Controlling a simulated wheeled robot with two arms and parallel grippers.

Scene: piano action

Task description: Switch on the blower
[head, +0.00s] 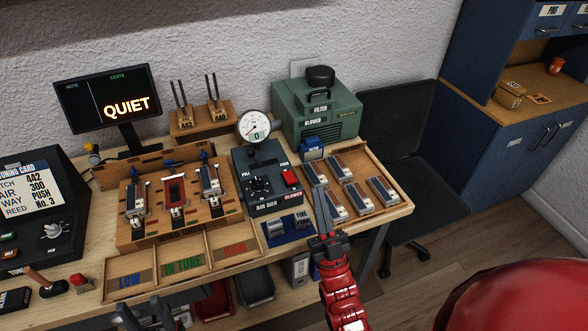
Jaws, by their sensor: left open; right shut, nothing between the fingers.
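The green blower (290,105) stands at the back right of the bench, with a round black filter cap (320,76) on top. In front of it is the dark air box (262,207), with a red switch (290,178) above a red "BLOWER" label. The round gauge (254,127) behind the air box reads 0. My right gripper (321,203) is shut and empty, to the right of and nearer than the red switch, apart from it in the picture, over the front of the reed tray. My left gripper (148,314) is open at the bottom edge, partly cut off.
The wooden tray (398,209) holds several reed blocks. Left of the air box is a wooden rack (130,240) with reed units, and sorting bins (236,252) in front. The screen (108,98) says QUIET. A dark chair (400,125) stands right of the bench.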

